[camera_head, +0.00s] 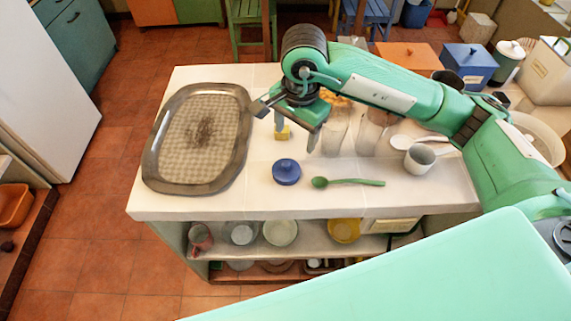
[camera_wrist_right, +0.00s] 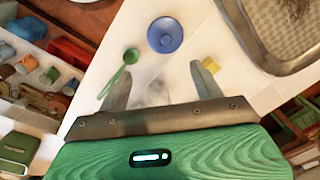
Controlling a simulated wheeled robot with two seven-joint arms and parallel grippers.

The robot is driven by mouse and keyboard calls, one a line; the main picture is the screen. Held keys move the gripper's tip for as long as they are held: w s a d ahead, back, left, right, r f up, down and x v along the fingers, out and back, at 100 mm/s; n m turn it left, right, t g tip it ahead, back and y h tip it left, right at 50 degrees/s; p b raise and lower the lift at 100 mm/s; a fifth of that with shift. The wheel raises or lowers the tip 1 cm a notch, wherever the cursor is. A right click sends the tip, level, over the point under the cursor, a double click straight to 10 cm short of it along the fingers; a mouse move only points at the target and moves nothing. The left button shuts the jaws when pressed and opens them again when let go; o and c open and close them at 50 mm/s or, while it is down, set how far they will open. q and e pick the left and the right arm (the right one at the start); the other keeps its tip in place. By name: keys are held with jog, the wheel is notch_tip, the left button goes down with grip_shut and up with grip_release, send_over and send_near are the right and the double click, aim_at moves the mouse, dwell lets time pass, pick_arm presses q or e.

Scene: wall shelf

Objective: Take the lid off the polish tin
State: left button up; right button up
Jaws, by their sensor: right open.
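The polish tin appears as a small round blue thing with a raised knob on top (camera_head: 286,171), standing on the white counter (camera_head: 240,205) near its front edge. It also shows in the right wrist view (camera_wrist_right: 165,35), beyond the fingertips. Its lid looks to be on, though no seam can be made out. My right gripper (camera_head: 296,132) is open and empty, above the counter and behind the tin, apart from it. Its two fingers point downward and also show in the wrist view (camera_wrist_right: 160,72). My left gripper is not in view.
A green spoon (camera_head: 347,182) lies right of the tin. A large oval tray (camera_head: 240,150) lies to the left. A small yellow block (camera_wrist_right: 211,64) is close to one finger. Clear glasses (camera_head: 335,138) and a white mug (camera_head: 419,160) stand to the right. Bare counter lies around the tin.

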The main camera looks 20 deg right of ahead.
jog(key=p, duration=0.1)
send_over(291, 172)
jog(key=f, duration=0.6)
jog(key=shift+d+f, duration=0.2)
jog(key=shift+f, duration=0.1)
jog(key=shift+a+f+p, duration=0.15)
jog(key=shift+f+p, duration=0.65)
jog(key=shift+p, duration=0.05)
notch_tip(291, 172, down, 3)
jog(key=shift+f+p, duration=0.1)
jog(key=shift+p, duration=0.6)
jog(key=shift+f, duration=0.35)
jog(key=shift+a, duration=0.1)
jog(key=shift+c, duration=0.5)
jog(key=c, duration=0.9)
